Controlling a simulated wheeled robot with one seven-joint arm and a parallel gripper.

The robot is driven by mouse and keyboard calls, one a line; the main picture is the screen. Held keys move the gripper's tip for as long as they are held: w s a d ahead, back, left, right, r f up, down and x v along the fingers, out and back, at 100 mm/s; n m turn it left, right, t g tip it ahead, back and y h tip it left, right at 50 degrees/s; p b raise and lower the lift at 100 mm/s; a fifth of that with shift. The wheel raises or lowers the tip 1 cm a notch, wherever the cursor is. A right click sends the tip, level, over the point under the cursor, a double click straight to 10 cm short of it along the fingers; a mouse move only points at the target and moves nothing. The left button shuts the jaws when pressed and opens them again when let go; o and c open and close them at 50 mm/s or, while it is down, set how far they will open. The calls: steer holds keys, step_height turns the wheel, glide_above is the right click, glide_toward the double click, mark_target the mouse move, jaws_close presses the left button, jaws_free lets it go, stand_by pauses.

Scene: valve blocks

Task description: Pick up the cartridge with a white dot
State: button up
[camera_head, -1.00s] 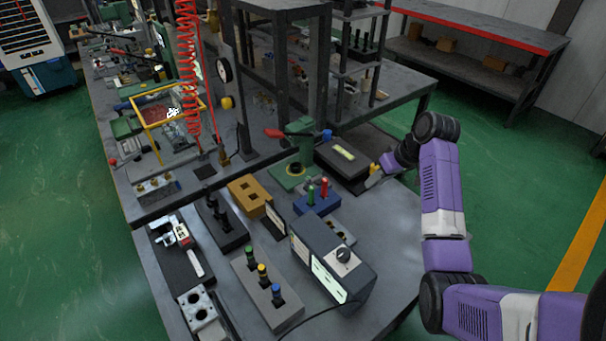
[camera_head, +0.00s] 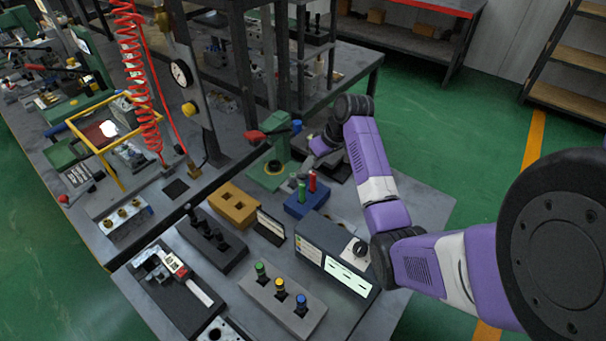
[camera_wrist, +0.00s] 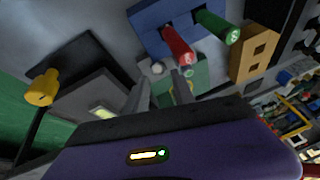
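A red cartridge (camera_head: 312,181) and a green cartridge (camera_head: 302,193) stand in a blue block (camera_head: 293,209). In the wrist view, the red cartridge (camera_wrist: 176,42) and green cartridge (camera_wrist: 216,26) show their ends toward the camera. Both ends carry small pale marks; I cannot tell clearly which is a single white dot. My gripper (camera_wrist: 162,78) has its two grey fingers apart with nothing held between them. In the wrist view the fingertips lie below the red cartridge, apart from the green one.
A grey block (camera_head: 260,297) holds green, yellow and blue cartridges. A dark block (camera_head: 225,257) holds black ones. A control box (camera_head: 335,258) stands in front of the blue block. A green press (camera_head: 270,170) and an ochre block (camera_head: 232,206) stand nearby. A yellow-knobbed lever (camera_wrist: 42,87) shows in the wrist view.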

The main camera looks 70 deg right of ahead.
steer(key=shift+p+x, duration=0.3)
steer(key=shift+x, duration=1.9)
steer(key=shift+s+f, duration=0.1)
steer(key=shift+s, duration=0.1)
jaws_close()
